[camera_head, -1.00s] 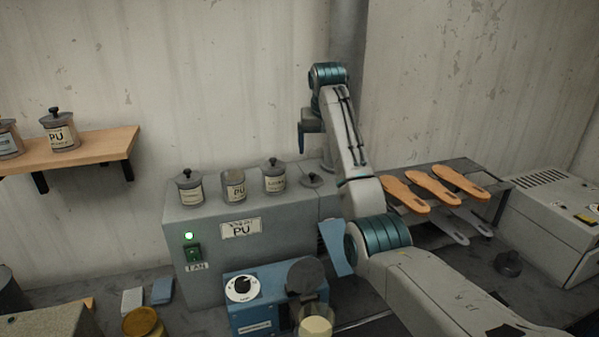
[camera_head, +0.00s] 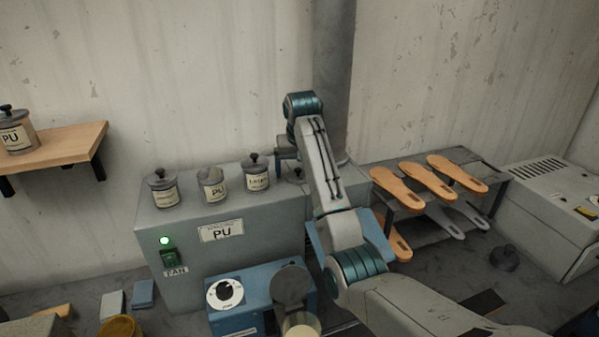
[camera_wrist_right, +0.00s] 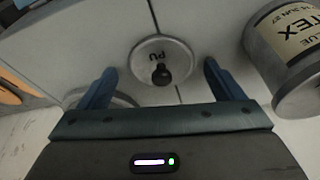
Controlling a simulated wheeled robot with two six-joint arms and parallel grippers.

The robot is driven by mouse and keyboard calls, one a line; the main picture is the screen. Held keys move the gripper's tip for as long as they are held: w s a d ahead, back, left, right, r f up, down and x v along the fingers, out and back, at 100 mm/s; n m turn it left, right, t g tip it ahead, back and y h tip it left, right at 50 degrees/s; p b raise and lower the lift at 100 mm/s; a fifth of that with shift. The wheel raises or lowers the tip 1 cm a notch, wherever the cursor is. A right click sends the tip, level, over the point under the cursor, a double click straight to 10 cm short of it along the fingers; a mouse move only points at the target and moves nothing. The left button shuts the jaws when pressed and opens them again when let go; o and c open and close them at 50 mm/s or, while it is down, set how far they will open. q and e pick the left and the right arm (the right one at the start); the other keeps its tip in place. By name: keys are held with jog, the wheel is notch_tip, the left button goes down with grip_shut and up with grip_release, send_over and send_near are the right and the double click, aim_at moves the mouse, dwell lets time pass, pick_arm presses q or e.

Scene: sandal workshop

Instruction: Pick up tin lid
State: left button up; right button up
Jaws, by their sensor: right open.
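In the head view the lid (camera_head: 297,175) shows only in part, beside my arm. My right gripper (camera_head: 286,156) is just above it there, partly hidden by my own wrist. A PU tin (camera_head: 212,186) without a knobbed lid stands to the left on the cabinet. My left gripper is out of view.
A lidded tin (camera_head: 255,175) stands close left of the lid and shows large at the right of the wrist view (camera_wrist_right: 292,65). Another lidded tin (camera_head: 163,190) stands farther left. Orange soles (camera_head: 428,180) lie on a rack to the right. A blue dial unit (camera_head: 245,312) is in front.

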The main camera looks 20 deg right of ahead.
jog(key=shift+w+f, duration=0.1)
jog(key=shift+f, duration=0.05)
jog(key=shift+s+a+r, duration=0.15)
jog(key=shift+s+r, duration=0.1)
jog(key=shift+s, duration=0.1)
jog(key=shift+c, duration=0.9)
jog(key=shift+s+a+r, duration=0.1)
jog(key=c, duration=0.7)
jog(key=shift+c, duration=1)
